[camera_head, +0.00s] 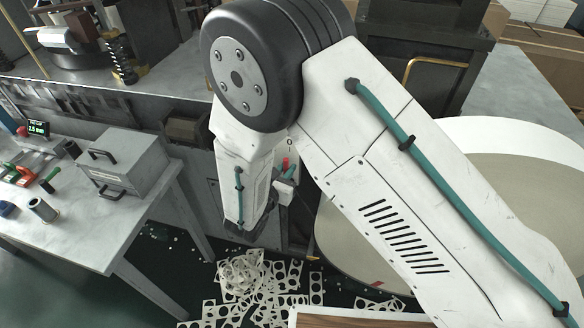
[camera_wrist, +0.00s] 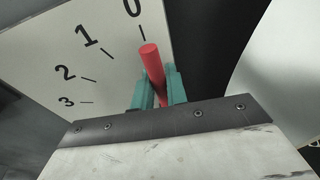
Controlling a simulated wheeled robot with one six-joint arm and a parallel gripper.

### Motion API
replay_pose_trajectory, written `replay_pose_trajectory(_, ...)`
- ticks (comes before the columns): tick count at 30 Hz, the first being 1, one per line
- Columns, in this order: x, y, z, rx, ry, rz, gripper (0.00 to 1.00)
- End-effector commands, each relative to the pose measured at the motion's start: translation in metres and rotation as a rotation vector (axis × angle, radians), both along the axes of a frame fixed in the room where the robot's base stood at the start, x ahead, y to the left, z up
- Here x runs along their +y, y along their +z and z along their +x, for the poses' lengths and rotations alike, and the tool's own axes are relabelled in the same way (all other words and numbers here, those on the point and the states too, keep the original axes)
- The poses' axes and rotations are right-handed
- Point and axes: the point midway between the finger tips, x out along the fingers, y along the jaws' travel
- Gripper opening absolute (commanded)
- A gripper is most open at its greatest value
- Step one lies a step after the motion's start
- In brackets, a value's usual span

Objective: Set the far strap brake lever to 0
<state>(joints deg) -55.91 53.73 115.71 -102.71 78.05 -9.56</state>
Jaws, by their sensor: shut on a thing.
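The strap brake lever has a red round handle, which stands between my gripper's teal fingers (camera_wrist: 158,90) in the wrist view. The red handle (camera_wrist: 150,58) has its tip just below the 0 tick on a white scale plate (camera_wrist: 105,62) marked 0, 1, 2 and 3. My gripper is shut on the handle. In the head view a small bit of red (camera_head: 285,161) shows at my gripper, below a "0" mark on the machine's side. The lever's base is hidden behind my gripper and arm.
A grey table (camera_head: 85,225) with a metal box (camera_head: 125,165) and small tools stands at the left. A large pale paper roll (camera_head: 485,200) fills the right behind my arm. Punched paper scraps (camera_head: 250,280) lie on the floor below.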

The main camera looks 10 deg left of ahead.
Motion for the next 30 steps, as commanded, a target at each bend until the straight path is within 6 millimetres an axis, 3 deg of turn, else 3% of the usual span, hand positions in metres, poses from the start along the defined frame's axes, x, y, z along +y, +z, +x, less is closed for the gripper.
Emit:
replay_pose_trajectory(6,-0.001,0.001,0.001,-0.002,-0.003,0.003,0.00)
replay_pose_trajectory(7,-0.001,0.001,0.001,-0.002,-0.004,0.003,0.17)
replay_pose_trajectory(9,-0.001,0.001,0.001,-0.002,-0.003,0.002,0.34)
replay_pose_trajectory(20,0.001,0.001,-0.006,0.000,-0.001,0.000,0.34)
replay_pose_trajectory(30,0.019,0.010,-0.056,0.000,-0.001,0.001,0.34)
